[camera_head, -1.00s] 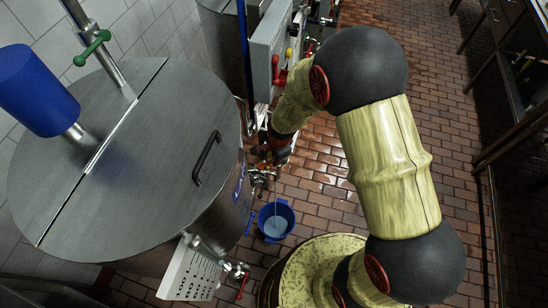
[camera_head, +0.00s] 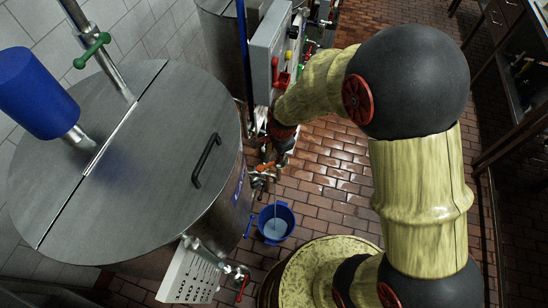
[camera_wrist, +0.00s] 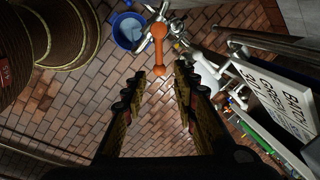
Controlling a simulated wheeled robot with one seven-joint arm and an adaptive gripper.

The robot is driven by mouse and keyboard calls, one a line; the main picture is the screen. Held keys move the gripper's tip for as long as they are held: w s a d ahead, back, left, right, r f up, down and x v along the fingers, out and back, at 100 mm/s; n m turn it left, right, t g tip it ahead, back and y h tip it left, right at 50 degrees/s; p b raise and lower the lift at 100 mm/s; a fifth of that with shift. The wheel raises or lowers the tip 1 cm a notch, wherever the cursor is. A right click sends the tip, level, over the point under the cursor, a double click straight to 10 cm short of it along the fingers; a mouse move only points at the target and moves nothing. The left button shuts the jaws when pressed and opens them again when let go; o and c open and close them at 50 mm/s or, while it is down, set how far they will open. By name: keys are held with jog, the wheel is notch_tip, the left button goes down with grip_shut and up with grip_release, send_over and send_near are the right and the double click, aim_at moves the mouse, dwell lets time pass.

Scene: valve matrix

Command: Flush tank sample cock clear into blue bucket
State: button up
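The blue bucket (camera_head: 285,233) stands on the brick floor below the sample cock (camera_head: 260,180) at the side of the large steel tank (camera_head: 70,200). A thin pale stream falls from the cock area into the bucket, which holds pale liquid. The bucket also shows in the wrist view (camera_wrist: 118,35). There an orange lever (camera_wrist: 158,52) with rounded ends lies just beyond my gripper (camera_wrist: 160,78). My gripper's two fingers are apart with nothing between them. The lever lies roughly in line with the gap. In the head view my arm partly hides the gripper.
A lower pipe with a red-handled valve (camera_head: 242,278) and a perforated white plate (camera_head: 190,276) are near the tank's base. A grey control box (camera_head: 268,50) is behind. A white lettered sign (camera_wrist: 275,95) is right in the wrist view. Brick floor is open to the right.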

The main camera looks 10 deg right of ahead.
jog(key=shift+s+d+r, duration=0.1)
jog(key=shift+s+r, duration=0.15)
jog(key=shift+r, duration=0.85)
jog(key=shift+s+r, duration=0.2)
jog(key=shift+r, duration=0.9)
jog(key=shift+c, duration=0.2)
